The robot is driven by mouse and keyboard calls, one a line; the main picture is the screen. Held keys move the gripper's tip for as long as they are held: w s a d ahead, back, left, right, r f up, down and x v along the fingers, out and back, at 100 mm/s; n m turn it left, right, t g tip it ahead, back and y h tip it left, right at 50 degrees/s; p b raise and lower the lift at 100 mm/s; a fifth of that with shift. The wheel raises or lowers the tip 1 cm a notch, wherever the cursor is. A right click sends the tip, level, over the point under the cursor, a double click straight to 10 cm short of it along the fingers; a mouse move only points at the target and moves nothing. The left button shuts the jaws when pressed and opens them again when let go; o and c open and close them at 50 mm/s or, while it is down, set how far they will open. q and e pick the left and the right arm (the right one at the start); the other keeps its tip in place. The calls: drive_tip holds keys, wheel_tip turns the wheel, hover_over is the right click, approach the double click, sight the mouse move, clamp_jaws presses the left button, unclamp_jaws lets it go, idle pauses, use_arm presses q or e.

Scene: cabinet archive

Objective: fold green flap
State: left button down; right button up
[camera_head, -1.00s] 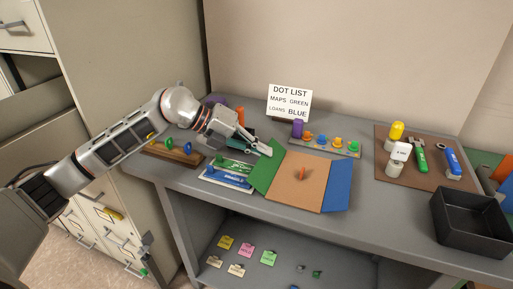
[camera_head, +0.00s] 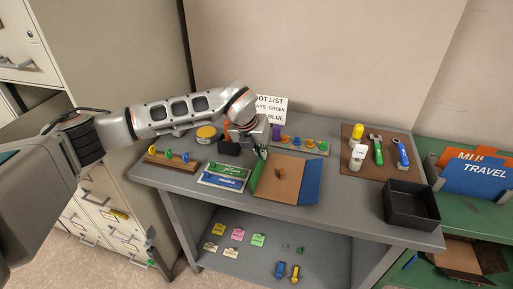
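An open folder with a tan middle panel (camera_head: 277,187) lies on the grey table, with a small orange piece (camera_head: 281,174) on it. Its green flap (camera_head: 257,170) stands along the left side and looks raised. Its blue flap (camera_head: 312,184) is spread out on the right. My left gripper (camera_head: 262,152) points down at the top end of the green flap, touching or very near it. My own arm hides much of the gripper, so I cannot see whether its fingers are apart. My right gripper is out of view.
Green and blue label strips (camera_head: 222,176) lie left of the folder. A wooden rack with knobs (camera_head: 172,161) stands farther left. A row of coloured pegs (camera_head: 299,146) and a sign (camera_head: 272,106) are behind. A black tray (camera_head: 411,207) stands at right.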

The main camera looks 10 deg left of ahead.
sight(257, 165)
use_arm(q)
drive_tip(key=shift+d+y, duration=0.3)
drive_tip(key=shift+y, duration=0.1)
drive_tip(key=shift+f, duration=0.1)
drive_tip(key=c, duration=2.6)
unclamp_jaws()
drive_tip(key=shift+s+r, duration=0.1)
drive_tip(key=shift+r, duration=0.35)
drive_tip(key=v, duration=1.1)
drive_tip(key=shift+d, duration=0.15)
drive_tip(key=shift+s+r, duration=0.1)
